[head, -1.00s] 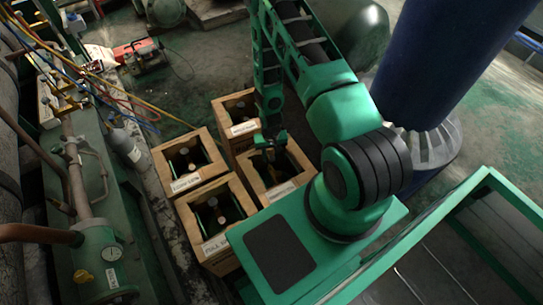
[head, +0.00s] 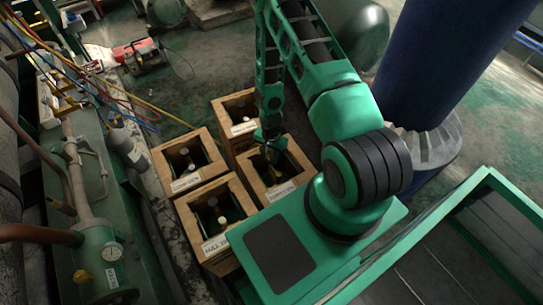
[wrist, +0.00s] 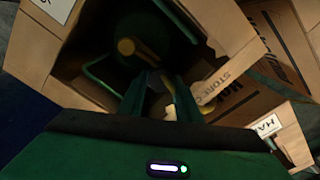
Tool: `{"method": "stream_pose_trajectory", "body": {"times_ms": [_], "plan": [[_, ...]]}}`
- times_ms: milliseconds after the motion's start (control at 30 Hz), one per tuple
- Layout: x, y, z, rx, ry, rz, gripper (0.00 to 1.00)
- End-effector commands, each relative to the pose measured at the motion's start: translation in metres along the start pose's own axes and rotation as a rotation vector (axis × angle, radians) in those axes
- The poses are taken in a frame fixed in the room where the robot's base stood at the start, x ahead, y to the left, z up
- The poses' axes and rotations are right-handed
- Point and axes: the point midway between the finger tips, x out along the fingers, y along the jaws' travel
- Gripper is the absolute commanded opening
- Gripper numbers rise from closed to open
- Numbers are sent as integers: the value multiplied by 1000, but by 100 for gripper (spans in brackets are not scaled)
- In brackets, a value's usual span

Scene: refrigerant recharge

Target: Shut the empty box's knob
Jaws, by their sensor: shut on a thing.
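My gripper (head: 271,148) reaches down into the open top of the wooden box (head: 254,188) at the right of the group. I cannot read that box's label for certain. In the wrist view, the two green fingers (wrist: 166,98) are close together inside the box's wooden walls (wrist: 90,45). They are shut on a small knob that they mostly hide; a bit of yellow shows by them. A dark cylinder with a round brass-coloured piece (wrist: 126,46) stands in the box beyond the fingers. The knob's angle cannot be told.
Three more open wooden boxes stand close by: one behind (head: 232,100), one left (head: 160,160) and one front left (head: 184,217). Each holds a dark cylinder. A blue column (head: 440,60) stands right.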

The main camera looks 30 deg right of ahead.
Motion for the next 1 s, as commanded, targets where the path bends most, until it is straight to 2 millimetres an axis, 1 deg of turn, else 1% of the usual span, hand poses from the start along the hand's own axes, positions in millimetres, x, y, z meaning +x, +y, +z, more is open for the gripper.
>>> {"method": "stream_pose_trajectory", "body": {"times_ms": [33,467,500,533,833,933,1000], "plan": [[-1,-3,0,7,0,-6,8],[0,-2,0,15,0,-5,8],[0,-2,0,15,-1,-4,35],[0,-2,0,15,-1,-4,38],[-1,-1,0,15,0,-1,38],[-5,-1,0,15,0,-1,38],[-12,-1,-1,15,1,-2,38]]}}
